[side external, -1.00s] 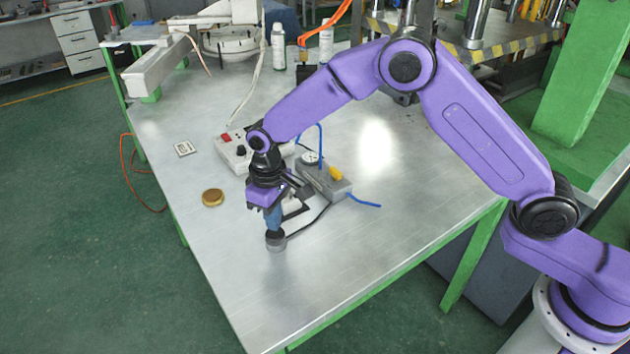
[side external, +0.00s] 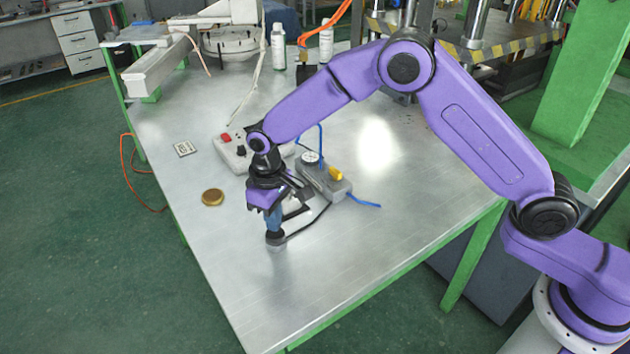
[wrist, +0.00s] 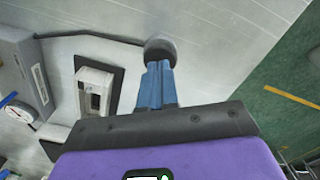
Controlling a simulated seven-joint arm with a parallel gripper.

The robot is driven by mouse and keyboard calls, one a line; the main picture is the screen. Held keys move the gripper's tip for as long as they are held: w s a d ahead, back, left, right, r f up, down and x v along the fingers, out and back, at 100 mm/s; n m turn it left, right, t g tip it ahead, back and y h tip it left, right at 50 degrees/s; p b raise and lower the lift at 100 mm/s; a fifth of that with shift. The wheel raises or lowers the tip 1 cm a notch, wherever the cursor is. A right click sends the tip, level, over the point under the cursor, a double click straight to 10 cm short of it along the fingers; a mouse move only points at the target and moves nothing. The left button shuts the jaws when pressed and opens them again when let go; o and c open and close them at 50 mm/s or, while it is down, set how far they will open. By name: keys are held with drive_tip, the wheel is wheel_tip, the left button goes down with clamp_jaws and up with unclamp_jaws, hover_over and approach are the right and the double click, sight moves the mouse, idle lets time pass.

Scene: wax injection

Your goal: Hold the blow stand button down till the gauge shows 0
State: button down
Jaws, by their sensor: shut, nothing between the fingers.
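My gripper (side external: 274,228) points straight down with its blue fingers shut and empty. Its fingertips meet the top of a small dark round button piece (side external: 276,240) standing on the metal table; a black cable runs from it. In the wrist view the shut fingertips (wrist: 157,68) cover part of this dark round piece (wrist: 160,46). How far the button is pressed cannot be told. A small round white gauge (side external: 311,158) sits on a grey box (side external: 338,188) behind and right of my gripper. Its reading is too small to tell; only a bit of a white dial (wrist: 8,99) shows at the wrist view's left edge.
A control box with a red switch (side external: 226,138), a brass round tin (side external: 212,197) and a small white card-like item (side external: 185,148) lie nearby. A blue hose (side external: 365,203) leaves the grey box. The table's front and right parts are clear.

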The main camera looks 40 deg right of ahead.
drive_tip(key=shift+f, duration=1.05)
idle(3.7)
drive_tip(key=shift+r, duration=2.7)
drive_tip(key=shift+r, duration=0.1)
drive_tip(key=s+d+r+n, duration=0.2)
drive_tip(key=s+d+r, duration=0.2)
drive_tip(key=s, duration=0.4)
drive_tip(key=s+d+r+n, duration=0.1)
drive_tip(key=s+d+r, duration=0.35)
drive_tip(key=s, duration=0.25)
drive_tip(key=s+d+r+n, duration=0.1)
drive_tip(key=s+d+n, duration=0.2)
drive_tip(key=s+d, duration=1.1)
drive_tip(key=s, duration=0.4)
drive_tip(key=shift+s+d+r+n, duration=0.3)
drive_tip(key=shift+s+d, duration=0.05)
